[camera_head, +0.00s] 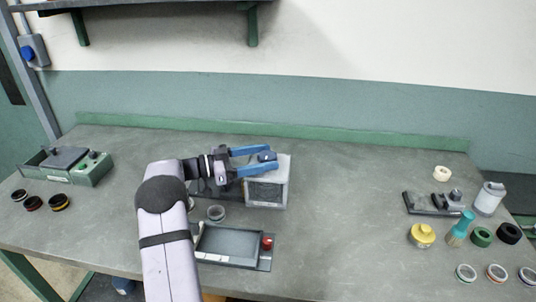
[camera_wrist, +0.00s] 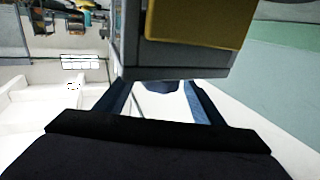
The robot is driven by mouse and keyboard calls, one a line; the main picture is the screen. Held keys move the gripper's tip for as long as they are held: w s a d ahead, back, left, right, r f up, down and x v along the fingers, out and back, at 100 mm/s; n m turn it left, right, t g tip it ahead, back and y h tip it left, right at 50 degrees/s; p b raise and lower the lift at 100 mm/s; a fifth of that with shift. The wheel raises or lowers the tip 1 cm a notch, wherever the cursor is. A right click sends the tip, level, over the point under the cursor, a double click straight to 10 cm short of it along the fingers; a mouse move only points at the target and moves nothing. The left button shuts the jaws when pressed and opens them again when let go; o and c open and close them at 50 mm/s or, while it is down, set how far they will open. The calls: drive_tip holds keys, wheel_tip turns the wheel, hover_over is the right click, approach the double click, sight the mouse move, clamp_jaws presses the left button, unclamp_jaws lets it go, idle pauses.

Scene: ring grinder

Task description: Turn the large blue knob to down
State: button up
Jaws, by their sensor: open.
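The large blue knob (camera_head: 266,156) is a dark blue piece at the top of a grey box-shaped machine (camera_head: 281,183) near the middle of the table. My gripper (camera_head: 274,158) reaches in from the left with its two blue fingers open, one on the far side and one on the near side of the knob. In the wrist view, a dark rounded piece, which looks like the knob (camera_wrist: 160,87), shows between the fingers, partly hidden by the machine's edge. I cannot tell whether the fingers touch it or which way the knob points.
A grey tray (camera_head: 232,243) with a red knob (camera_head: 267,242) lies in front of the machine. A green control box (camera_head: 75,165) and dark rings stand at the left. Rings, a white bottle (camera_head: 489,199) and a yellow part (camera_head: 422,235) stand at the right. Table right of the machine is clear.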

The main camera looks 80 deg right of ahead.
drive_tip(key=shift+x, duration=0.85)
drive_tip(key=c, duration=1)
drive_tip(key=shift+c, duration=0.2)
drive_tip(key=shift+d+r+m+g+y, duration=0.1)
drive_tip(key=shift+m+g+y, duration=0.25)
drive_tip(key=shift+m+y, duration=0.4)
drive_tip(key=shift+d+r+m+g+y, duration=0.1)
drive_tip(key=shift+m+g+y, duration=0.3)
drive_tip(key=shift+y, duration=0.55)
drive_tip(key=shift+a+m+y, duration=0.15)
drive_tip(key=shift+m+y, duration=0.3)
drive_tip(key=shift+y, duration=0.25)
